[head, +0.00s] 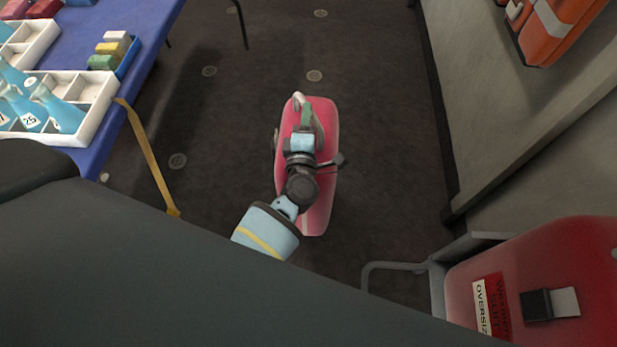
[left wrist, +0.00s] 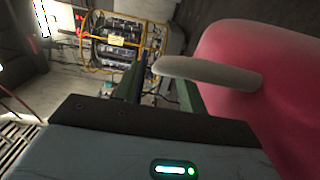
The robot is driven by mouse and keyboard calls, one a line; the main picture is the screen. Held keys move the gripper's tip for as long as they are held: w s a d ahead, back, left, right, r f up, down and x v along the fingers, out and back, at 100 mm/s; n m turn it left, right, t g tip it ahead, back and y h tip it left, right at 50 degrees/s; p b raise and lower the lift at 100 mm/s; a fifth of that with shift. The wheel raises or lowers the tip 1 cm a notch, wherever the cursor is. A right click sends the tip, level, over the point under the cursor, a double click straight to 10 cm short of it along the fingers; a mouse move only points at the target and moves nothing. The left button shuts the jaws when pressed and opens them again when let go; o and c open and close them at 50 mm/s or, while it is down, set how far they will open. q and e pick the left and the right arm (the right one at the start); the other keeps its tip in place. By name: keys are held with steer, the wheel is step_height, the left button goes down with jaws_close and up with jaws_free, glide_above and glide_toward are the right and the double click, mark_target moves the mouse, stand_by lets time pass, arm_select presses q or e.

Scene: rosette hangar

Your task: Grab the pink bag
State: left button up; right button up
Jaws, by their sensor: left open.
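The pink bag (head: 320,199) stands on the dark floor in the middle of the head view. A pale handle sticks up at its far end. My left gripper (head: 303,112) is over the bag's top, near that handle, and covers part of the bag. In the left wrist view the pink bag (left wrist: 270,85) fills the right side. Its pale handle (left wrist: 205,72) reaches left across the open fingers of my left gripper (left wrist: 158,92). I cannot tell whether the fingers touch the handle. My right gripper is not in view.
A blue table (head: 128,75) at the left holds white trays with blue bottles. A yellow strap (head: 152,165) hangs from its edge. A red case (head: 555,270) with a label is at the lower right, by a grey rail. Floor around the bag is clear.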

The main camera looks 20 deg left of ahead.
arm_select(q)
steer(key=shift+w+a, duration=0.2)
steer(key=shift+w, duration=0.45)
jaws_close()
stand_by(0.9)
